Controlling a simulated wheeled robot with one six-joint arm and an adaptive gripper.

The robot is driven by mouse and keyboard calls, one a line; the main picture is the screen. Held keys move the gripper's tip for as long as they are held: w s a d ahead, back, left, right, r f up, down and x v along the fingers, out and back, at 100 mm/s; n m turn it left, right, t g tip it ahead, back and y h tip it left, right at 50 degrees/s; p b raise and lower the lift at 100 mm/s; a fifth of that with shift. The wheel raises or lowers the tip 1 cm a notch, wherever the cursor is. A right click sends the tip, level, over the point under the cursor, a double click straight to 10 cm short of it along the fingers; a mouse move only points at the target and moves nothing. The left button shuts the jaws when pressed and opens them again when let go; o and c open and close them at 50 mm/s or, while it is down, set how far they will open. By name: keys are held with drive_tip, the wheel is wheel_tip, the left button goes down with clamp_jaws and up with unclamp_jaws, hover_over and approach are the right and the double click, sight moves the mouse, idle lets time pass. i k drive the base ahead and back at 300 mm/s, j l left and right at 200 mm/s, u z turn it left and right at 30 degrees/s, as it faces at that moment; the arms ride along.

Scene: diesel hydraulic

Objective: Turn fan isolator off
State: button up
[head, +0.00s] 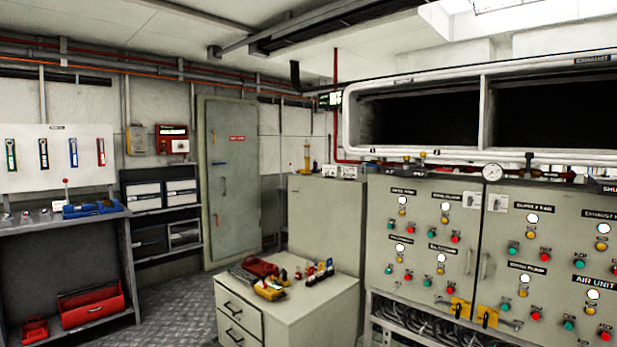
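Two yellow plates with black rotary handles, a left one (459,308) and a right one (486,316), sit low on the grey control cabinets at the right. They look like isolator switches. I cannot read a fan isolator label on either, and their handle positions are too small to tell. The right cabinet (546,262) carries labels reading "SUPPLY FAN" (533,207) and "EXHAUST", with white, yellow, green and red lamps or buttons. My gripper is not in view.
A workbench (70,222) with a red toolbox (92,305) beneath is at the left. Open checker-plate floor (175,310) lies between. A grey door (230,185) is behind.

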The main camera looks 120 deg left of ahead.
sight(487, 316)
drive_tip(key=j+u, duration=0.2)
drive_tip(key=u, duration=0.3)
drive_tip(key=j+u, duration=0.2)
drive_tip(key=u, duration=0.25)
drive_tip(key=j+u, duration=0.2)
drive_tip(key=u, duration=0.3)
drive_tip(key=j+u, duration=0.15)
drive_tip(key=u, duration=0.3)
drive_tip(key=i+j+u, duration=0.1)
drive_tip(key=u, duration=0.4)
drive_tip(key=i+j+u, duration=0.8)
drive_tip(key=i+u, duration=0.2)
drive_tip(key=i, duration=0.15)
drive_tip(key=i+j, duration=0.15)
drive_tip(key=i, duration=0.45)
drive_tip(key=i+j+u, duration=0.1)
drive_tip(key=i, duration=0.5)
drive_tip(key=k+z, duration=0.15)
drive_tip(key=z, duration=1.35)
